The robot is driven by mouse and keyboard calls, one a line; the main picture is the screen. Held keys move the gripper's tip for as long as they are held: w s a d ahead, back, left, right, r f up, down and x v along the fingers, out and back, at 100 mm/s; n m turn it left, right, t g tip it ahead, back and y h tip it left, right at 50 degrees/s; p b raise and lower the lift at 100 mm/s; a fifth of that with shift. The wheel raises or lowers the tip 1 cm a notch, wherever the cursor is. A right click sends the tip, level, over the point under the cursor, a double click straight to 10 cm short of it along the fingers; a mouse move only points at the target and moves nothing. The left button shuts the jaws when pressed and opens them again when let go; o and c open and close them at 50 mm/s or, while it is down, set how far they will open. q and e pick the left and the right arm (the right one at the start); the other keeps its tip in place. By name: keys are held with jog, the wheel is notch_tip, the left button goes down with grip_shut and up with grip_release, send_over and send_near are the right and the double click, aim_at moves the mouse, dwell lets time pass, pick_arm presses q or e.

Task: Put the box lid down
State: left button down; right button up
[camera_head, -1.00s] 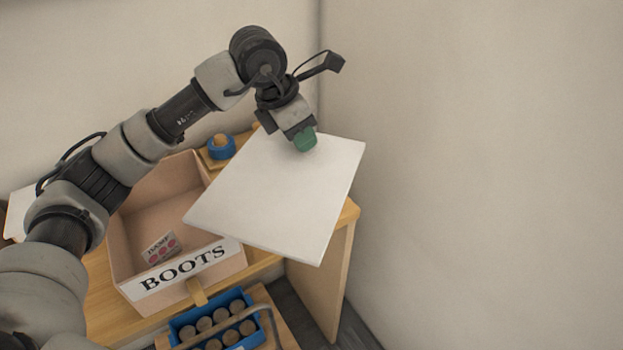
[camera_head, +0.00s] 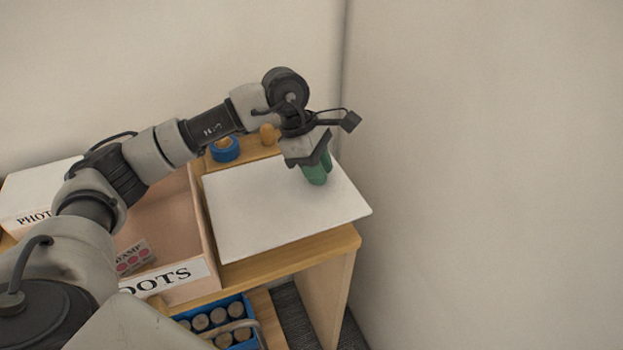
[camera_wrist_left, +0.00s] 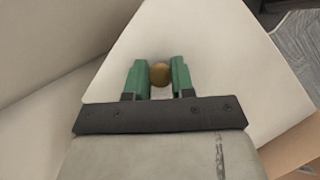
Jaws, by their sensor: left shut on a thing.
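The box lid (camera_head: 255,215) is a flat white panel, roughly level, over the right part of the wooden table (camera_head: 335,243), beside the open box. I cannot tell whether it touches the tabletop. My left gripper (camera_head: 317,180) is above the lid's far right part, its green fingers pointing down. In the left wrist view, the fingers (camera_wrist_left: 157,72) are closed around the lid's small round brown knob (camera_wrist_left: 160,74). The open pinkish BOOTS box (camera_head: 180,225) stands left of the lid, with a small game box (camera_head: 130,258) inside. My right gripper is out of view.
A blue tape roll (camera_head: 225,149) and a wooden knob-like piece (camera_head: 268,135) are behind the lid. A white-lidded PHOT-labelled box (camera_head: 30,200) stands at left. A blue crate (camera_head: 248,305) of round-topped items sits lower in front. Walls close in behind and right.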

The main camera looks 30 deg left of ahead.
pick_arm(q)
jog(key=shift+w+a+f, duration=0.4)
jog(key=shift+a+f, duration=0.1)
jog(key=shift+a, duration=0.25)
jog(key=shift+f, duration=0.2)
notch_tip(320, 180, down, 3)
jog(key=shift+f+p, duration=0.1)
jog(key=shift+p, duration=0.5)
jog(key=shift+f, duration=0.25)
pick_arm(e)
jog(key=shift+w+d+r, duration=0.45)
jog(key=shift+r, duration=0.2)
pick_arm(q)
jog(key=shift+f, duration=0.1)
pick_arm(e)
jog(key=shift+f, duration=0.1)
pick_arm(q)
jog(key=c, duration=1.4)
grip_release()
jog(key=shift+f, duration=0.1)
jog(key=o, duration=0.4)
jog(key=shift+o, duration=0.2)
